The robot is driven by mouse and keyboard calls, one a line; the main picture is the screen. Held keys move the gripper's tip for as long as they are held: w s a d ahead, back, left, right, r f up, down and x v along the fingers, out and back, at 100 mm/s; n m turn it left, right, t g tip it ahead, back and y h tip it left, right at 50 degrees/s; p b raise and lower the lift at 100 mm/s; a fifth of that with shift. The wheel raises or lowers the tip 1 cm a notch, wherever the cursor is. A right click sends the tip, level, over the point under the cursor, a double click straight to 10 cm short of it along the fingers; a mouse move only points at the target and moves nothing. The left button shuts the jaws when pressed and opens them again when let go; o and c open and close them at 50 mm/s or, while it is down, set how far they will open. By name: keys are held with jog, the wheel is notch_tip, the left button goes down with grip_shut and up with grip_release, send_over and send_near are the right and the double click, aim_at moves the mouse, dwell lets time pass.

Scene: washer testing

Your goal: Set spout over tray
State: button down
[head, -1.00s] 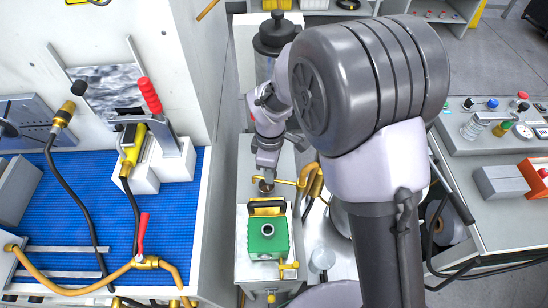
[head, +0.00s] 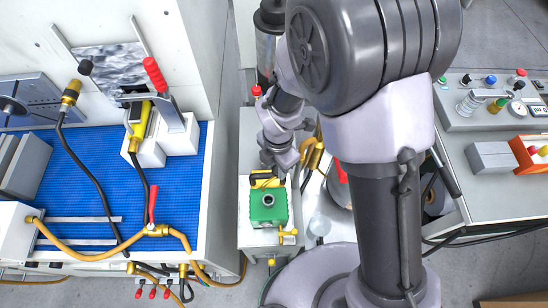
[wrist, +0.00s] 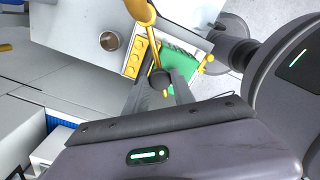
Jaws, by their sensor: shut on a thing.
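My gripper (wrist: 163,92) is shut on the dark end of the yellow spout (wrist: 142,10), which comes in from the top of the wrist view. A metal cup (wrist: 110,41) stands to the left, apart from the held end. I cannot clearly make out a separate tray.
The green box stands on a narrow white stand (head: 246,236). A workbench with a blue mat (head: 100,185), hoses and a red-handled valve (head: 152,205) is on the left. A control panel (head: 480,118) is on the right. Small yellow taps (head: 287,233) stick out near the box.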

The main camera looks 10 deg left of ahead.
jog(key=shift+s+d+n+p, duration=0.35)
jog(key=shift+d+n, duration=0.25)
jog(key=shift+n, duration=0.2)
jog(key=shift+s, duration=0.1)
jog(key=c, duration=1.1)
grip_release()
jog(key=shift+d, duration=0.1)
jog(key=shift+o, duration=0.2)
notch_tip(320, 180, up, 17)
jog(key=p, duration=0.5)
jog(key=shift+r, duration=0.2)
